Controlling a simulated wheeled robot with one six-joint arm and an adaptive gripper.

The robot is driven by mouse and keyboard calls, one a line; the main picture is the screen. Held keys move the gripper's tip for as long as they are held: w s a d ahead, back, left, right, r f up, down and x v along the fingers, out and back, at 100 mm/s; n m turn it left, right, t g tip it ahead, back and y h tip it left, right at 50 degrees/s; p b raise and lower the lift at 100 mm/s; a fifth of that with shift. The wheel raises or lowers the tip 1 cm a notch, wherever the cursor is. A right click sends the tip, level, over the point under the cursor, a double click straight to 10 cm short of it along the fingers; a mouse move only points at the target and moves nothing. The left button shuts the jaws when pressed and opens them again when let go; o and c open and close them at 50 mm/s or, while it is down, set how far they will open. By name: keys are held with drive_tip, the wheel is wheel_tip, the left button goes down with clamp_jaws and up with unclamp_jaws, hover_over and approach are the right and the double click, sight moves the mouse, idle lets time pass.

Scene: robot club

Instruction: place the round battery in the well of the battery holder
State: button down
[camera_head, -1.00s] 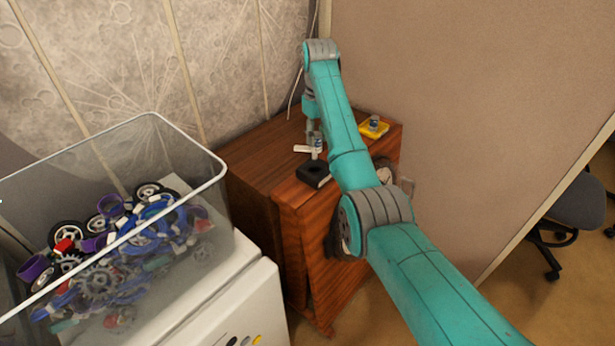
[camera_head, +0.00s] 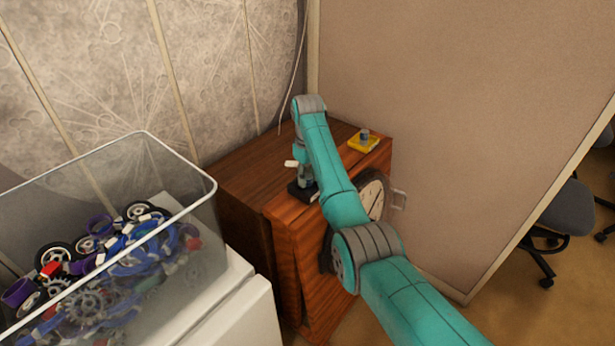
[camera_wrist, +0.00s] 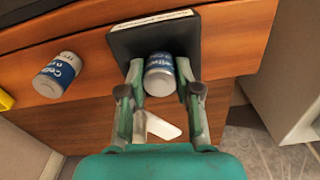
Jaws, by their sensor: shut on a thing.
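My gripper (camera_wrist: 161,78) is shut on a round blue-and-white battery (camera_wrist: 160,82), one finger on each side of it. It also shows low over the chest top in the head view (camera_head: 305,178). The battery holder (camera_head: 300,193) is a black block near the front edge of the wooden chest. In the wrist view the holder (camera_wrist: 185,38) has a pale label strip along one edge. The held battery overlaps the holder there. Its well is hidden, and I cannot tell whether the battery is inside it. A second battery (camera_wrist: 57,73) shows left of my gripper in the wrist view.
A yellow tray (camera_head: 356,146) with a battery (camera_head: 365,134) on it is at the back right of the wooden chest (camera_head: 245,172). A clear bin (camera_head: 180,155) of parts stands left. A partition stands right.

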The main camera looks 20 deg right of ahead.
sight(308, 176)
drive_tip(key=shift+f, duration=0.4)
drive_tip(key=shift+s+f, duration=0.2)
drive_tip(key=shift+f, duration=0.15)
drive_tip(key=c, duration=0.8)
unclamp_jaws()
drive_tip(key=shift+f, duration=0.2)
drive_tip(key=shift+w+r, duration=0.1)
drive_tip(key=shift+r, duration=0.2)
drive_tip(key=shift+w+r, duration=0.1)
drive_tip(key=shift+r, duration=0.15)
wheel_tip(308, 176, up, 13)
drive_tip(key=shift+f, duration=0.15)
